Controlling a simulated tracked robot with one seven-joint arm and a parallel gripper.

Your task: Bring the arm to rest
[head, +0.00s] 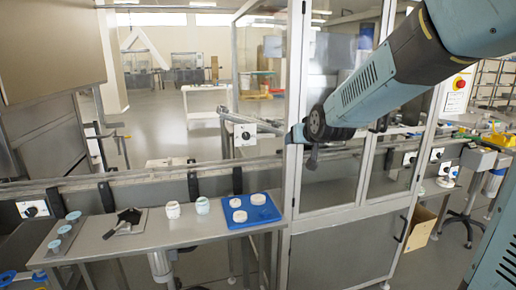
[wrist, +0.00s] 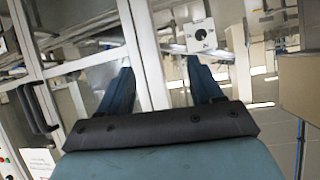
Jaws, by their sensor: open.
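In the head view my arm reaches in from the upper right, raised in front of the glazed enclosure. In the wrist view my gripper (wrist: 162,68) has its two blue fingers spread apart, with nothing held between them. The gripper is clear of the side table (head: 150,232). On that table are two white jars (head: 202,205), a blue tray (head: 264,214) with three white round pieces, and a black-handled tool (head: 125,220).
The enclosure's pale metal post (head: 294,185) stands close to my wrist in the head view. A conveyor (head: 150,185) runs behind the table. A white box with a black knob (wrist: 198,38) shows beyond the right finger in the wrist view.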

